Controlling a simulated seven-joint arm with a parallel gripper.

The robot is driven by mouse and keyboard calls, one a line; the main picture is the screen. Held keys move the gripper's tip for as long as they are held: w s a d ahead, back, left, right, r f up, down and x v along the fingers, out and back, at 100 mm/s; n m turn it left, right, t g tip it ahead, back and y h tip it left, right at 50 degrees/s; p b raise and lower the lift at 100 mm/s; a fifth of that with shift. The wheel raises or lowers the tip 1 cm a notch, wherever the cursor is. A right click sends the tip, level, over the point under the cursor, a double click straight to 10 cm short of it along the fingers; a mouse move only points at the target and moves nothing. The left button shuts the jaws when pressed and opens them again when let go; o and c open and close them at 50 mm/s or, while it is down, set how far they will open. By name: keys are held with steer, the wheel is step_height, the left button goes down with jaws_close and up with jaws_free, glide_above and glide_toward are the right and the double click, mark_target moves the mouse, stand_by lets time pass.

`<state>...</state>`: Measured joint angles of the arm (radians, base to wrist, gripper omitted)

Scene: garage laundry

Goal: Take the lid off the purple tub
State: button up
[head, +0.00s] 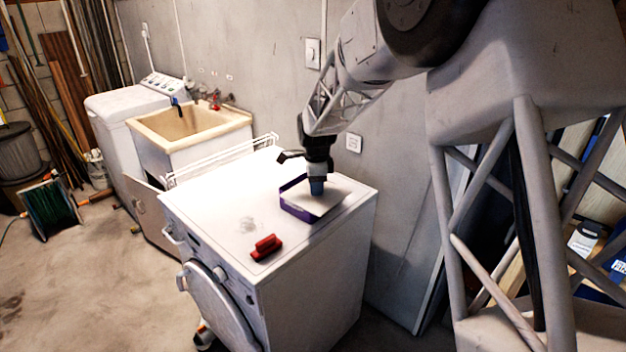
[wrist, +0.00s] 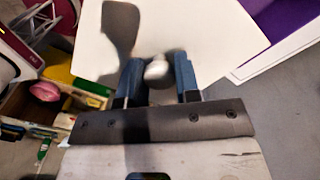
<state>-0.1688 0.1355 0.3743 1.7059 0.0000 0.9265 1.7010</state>
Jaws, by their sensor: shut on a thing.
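The purple tub (head: 297,212) stands on top of the white machine. Its front and left walls show in the head view, and some purple shows at the top right of the wrist view (wrist: 268,32). The lid (head: 325,199) is a flat, off-white panel. It sits over the right of the tub, leaving a gap at the tub's left, and looks raised. In the wrist view, the lid (wrist: 205,40) fills the top middle. My gripper (head: 317,188) is above the lid, its blue fingers (wrist: 158,82) shut on the lid's pale knob (wrist: 156,68).
A red object (head: 266,246) lies near the machine's (head: 210,219) front edge. A wire rack (head: 222,160) stands along its far left side, beyond which is a sink (head: 190,122). The left of the machine top is mostly clear. Shelves with small items (wrist: 52,92) show in the wrist view.

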mark_target(319, 201)
steer(key=shift+s+d+r, duration=0.1)
steer(key=shift+s+d, duration=0.1)
steer(key=shift+s, duration=0.9)
steer(key=shift+s+d+r, duration=0.1)
steer(key=shift+s+d, duration=0.05)
steer(key=shift+s, duration=0.9)
steer(key=shift+w, duration=0.1)
steer(key=w+a+f+n, duration=0.1)
steer(key=w+n, duration=0.3)
steer(key=w, duration=3.2)
steer(key=shift+f, duration=0.6)
steer(key=shift+f, duration=3.15)
steer(key=shift+f, duration=1.85)
